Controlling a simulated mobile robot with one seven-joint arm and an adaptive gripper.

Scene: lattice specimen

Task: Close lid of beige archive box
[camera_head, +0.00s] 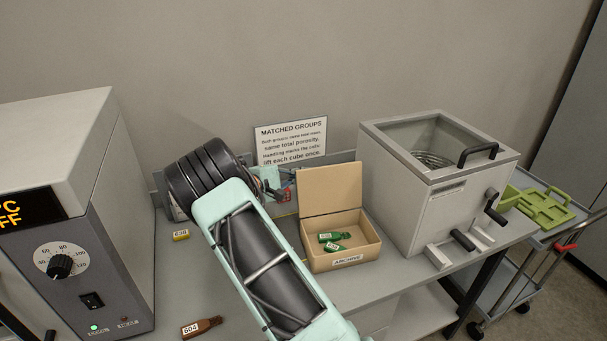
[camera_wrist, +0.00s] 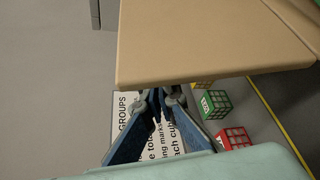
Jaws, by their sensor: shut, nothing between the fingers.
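The beige archive box (camera_head: 345,262) stands on the bench with its label facing front. Its lid (camera_head: 329,190) is open and stands up at the back. Two green bottles (camera_head: 332,238) lie inside. In the wrist view a large beige panel, the lid (camera_wrist: 190,45), fills the upper middle. My gripper (camera_wrist: 158,95) is shut and empty, its blue fingers meeting close to the panel's lower edge. I cannot tell whether they touch it. In the head view my arm hides most of the gripper, which is left of the lid.
A sign (camera_head: 291,140) stands behind the box. Green (camera_wrist: 215,104) and red (camera_wrist: 233,138) cubes sit near my fingers. A grey machine (camera_head: 430,190) stands close right of the box. An oven (camera_head: 75,220) is at left.

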